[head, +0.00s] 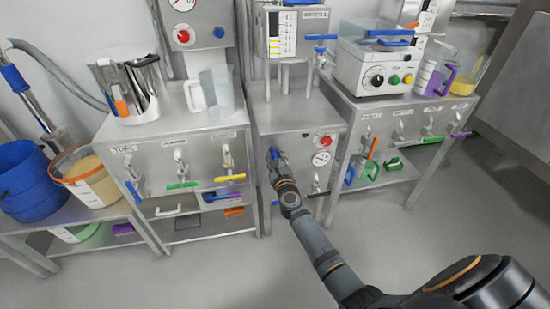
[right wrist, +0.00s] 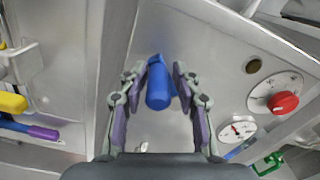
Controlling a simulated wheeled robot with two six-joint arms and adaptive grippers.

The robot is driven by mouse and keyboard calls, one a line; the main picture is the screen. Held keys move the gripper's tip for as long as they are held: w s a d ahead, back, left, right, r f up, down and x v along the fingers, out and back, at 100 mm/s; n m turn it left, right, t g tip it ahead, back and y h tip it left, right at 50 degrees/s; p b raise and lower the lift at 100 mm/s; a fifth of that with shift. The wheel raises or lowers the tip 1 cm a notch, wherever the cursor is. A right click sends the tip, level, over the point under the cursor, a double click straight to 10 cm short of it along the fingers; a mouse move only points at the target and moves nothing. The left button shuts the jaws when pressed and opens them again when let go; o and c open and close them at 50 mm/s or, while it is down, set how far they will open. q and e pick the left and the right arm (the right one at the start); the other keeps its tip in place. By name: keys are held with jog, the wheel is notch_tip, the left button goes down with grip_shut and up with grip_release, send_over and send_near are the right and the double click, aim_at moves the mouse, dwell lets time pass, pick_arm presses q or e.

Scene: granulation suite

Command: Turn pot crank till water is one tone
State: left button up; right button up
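A blue crank handle (right wrist: 158,85) sticks out from the front of the middle steel cabinet (head: 300,118). In the head view it shows as a small blue piece (head: 274,153) just beyond my right gripper (head: 279,168). In the right wrist view my right gripper (right wrist: 158,78) has its two fingers on either side of the handle. The fingers are apart, and I see no clear grip on the handle; contact with the right finger cannot be told. The water is not clearly visible. My left gripper is not in view.
A red knob (right wrist: 283,101) and a gauge (right wrist: 237,132) sit to the right of the handle. The left cabinet (head: 185,140) has several coloured valve levers. A right-hand bench (head: 400,104) carries a white device (head: 374,72). The floor in front is clear.

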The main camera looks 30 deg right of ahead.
jog(key=shift+a, duration=0.1)
jog(key=shift+s, duration=0.15)
jog(key=v, duration=1.1)
jog(key=shift+s, duration=0.35)
dwell(0.5)
